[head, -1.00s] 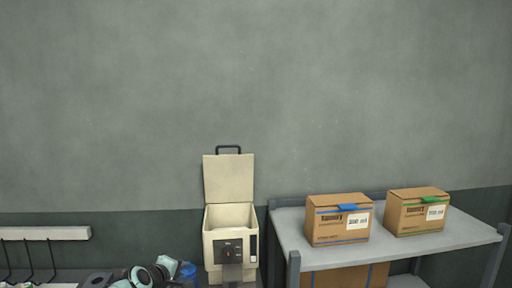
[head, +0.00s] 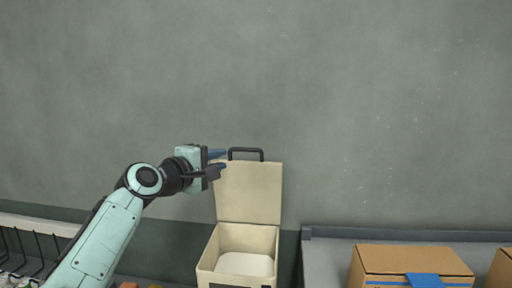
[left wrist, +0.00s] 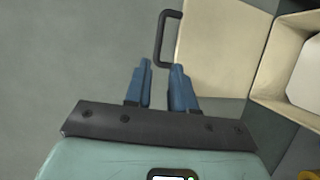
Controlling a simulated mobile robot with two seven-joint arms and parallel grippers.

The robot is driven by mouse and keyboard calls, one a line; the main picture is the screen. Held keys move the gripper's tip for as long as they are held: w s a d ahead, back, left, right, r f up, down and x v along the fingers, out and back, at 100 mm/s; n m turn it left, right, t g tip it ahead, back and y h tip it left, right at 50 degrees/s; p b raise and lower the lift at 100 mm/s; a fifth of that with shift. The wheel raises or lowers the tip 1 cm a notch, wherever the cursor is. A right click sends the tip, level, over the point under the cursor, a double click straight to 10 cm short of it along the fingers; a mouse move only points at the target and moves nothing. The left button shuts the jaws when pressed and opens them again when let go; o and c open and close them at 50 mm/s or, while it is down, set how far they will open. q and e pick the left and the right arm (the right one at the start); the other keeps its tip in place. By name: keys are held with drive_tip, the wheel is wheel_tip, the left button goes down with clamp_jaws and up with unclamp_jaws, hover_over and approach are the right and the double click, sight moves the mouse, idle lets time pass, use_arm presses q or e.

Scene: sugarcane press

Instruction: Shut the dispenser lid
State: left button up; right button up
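The cream dispenser (head: 207,263) stands against the wall. Its lid (head: 249,195) is open and upright, with a dark handle (head: 246,150) along its top edge. In the left wrist view the lid (left wrist: 222,45) and handle (left wrist: 161,38) lie just beyond the fingertips. My left gripper (head: 222,160) is at the lid's upper left corner, beside the handle. Whether a finger touches the lid I cannot tell. My right gripper is not in view.
White contents (head: 245,264) show inside the dispenser. A grey shelf (head: 325,262) at right holds cardboard boxes (head: 412,260). A rack with dark hooks (head: 30,245) is at the lower left. The wall above is bare.

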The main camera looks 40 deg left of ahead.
sight(243, 150)
use_arm(q)
drive_tip(key=w+p, duration=0.1)
drive_tip(key=w, duration=0.3)
drive_tip(key=w+a+p, duration=0.1)
drive_tip(key=w+p, duration=0.1)
drive_tip(key=w, duration=0.2)
drive_tip(key=w+p, duration=0.1)
drive_tip(key=w, duration=0.2)
drive_tip(key=shift+w+a+f+p, duration=0.15)
drive_tip(key=shift+w+f+p, duration=0.15)
drive_tip(key=shift+w+p, duration=0.1)
drive_tip(key=shift+w+f, duration=0.15)
drive_tip(key=shift+w, duration=0.25)
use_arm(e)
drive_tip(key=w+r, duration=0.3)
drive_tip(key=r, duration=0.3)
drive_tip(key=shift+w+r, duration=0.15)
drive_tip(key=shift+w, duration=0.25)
use_arm(q)
drive_tip(key=shift+s, duration=0.1)
clamp_jaws()
